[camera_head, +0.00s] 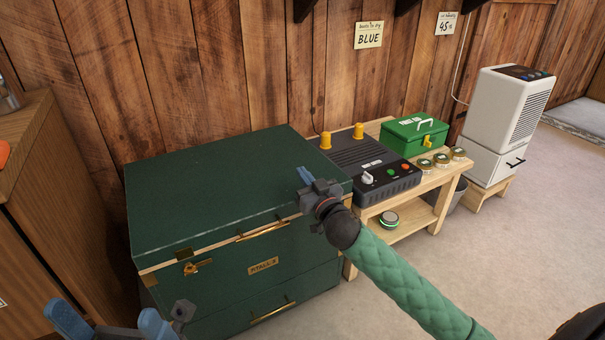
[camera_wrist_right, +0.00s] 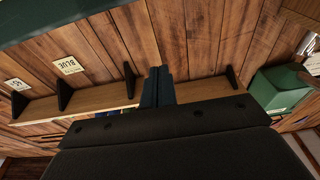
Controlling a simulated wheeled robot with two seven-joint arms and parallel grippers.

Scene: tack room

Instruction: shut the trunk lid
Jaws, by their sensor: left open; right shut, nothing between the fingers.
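The dark green trunk (camera_head: 225,290) stands against the plank wall in the head view. Its lid (camera_head: 215,185) lies down over the body and looks nearly level. A pale strip runs along the front seam under the lid; I cannot tell whether it is trim or a small gap. A brass latch (camera_head: 190,267) is on the front left. My right gripper (camera_head: 305,174) is shut and empty at the lid's right part; contact is unclear. Its fingers also show in the right wrist view (camera_wrist_right: 158,85). My left gripper (camera_head: 110,322) is open and empty, low at the front left.
A wooden bench (camera_head: 432,205) right of the trunk holds a black device (camera_head: 360,160) with yellow knobs, a green box (camera_head: 413,136) and small jars. A white appliance (camera_head: 508,110) stands further right. A wooden cabinet (camera_head: 30,160) is at the left. The floor at front right is clear.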

